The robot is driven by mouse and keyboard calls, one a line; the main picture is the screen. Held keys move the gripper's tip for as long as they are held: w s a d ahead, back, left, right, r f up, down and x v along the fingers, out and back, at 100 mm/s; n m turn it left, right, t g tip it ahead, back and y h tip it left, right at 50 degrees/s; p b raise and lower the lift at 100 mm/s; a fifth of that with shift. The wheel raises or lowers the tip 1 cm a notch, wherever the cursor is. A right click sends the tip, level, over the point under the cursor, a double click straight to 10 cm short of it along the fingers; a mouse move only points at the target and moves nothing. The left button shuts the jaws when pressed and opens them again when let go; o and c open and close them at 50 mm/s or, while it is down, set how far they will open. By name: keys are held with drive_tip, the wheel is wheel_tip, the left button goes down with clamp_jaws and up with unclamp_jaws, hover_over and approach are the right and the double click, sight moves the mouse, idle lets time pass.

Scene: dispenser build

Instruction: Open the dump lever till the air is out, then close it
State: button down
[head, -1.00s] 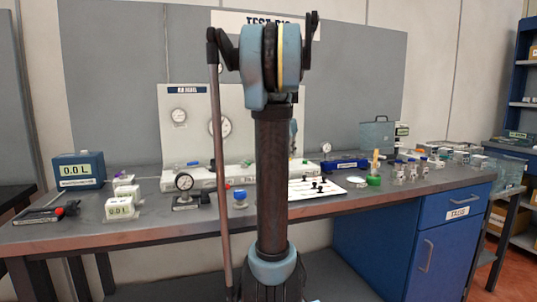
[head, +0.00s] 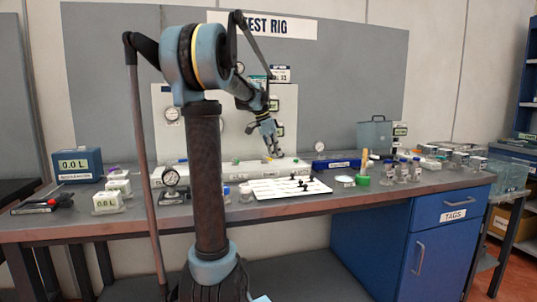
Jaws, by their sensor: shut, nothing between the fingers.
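My gripper (head: 272,151) hangs in front of the right part of the white test rig panel (head: 163,140), pointing down. It is shut and empty, just above the long pale manifold (head: 232,173) at the panel's foot. Its fingers look close to the manifold; I cannot tell whether they touch it. Small coloured parts sit along the manifold, but I cannot make out which is the dump lever. My arm covers part of the panel and manifold. A dial gauge (head: 171,177) stands in front of the manifold; its reading is too small to tell.
A white board with black knobs (head: 265,190) lies before the manifold. Bottles (head: 402,171) and a green-based item (head: 363,180) stand right. The front bench strip is mostly clear.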

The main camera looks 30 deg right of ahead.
drive_tip(key=shift+a, duration=0.15)
drive_tip(key=shift+r, duration=0.1)
idle(0.5)
drive_tip(key=v, duration=0.9)
drive_tip(key=shift+w+a+r, duration=0.15)
drive_tip(key=shift+r, duration=0.2)
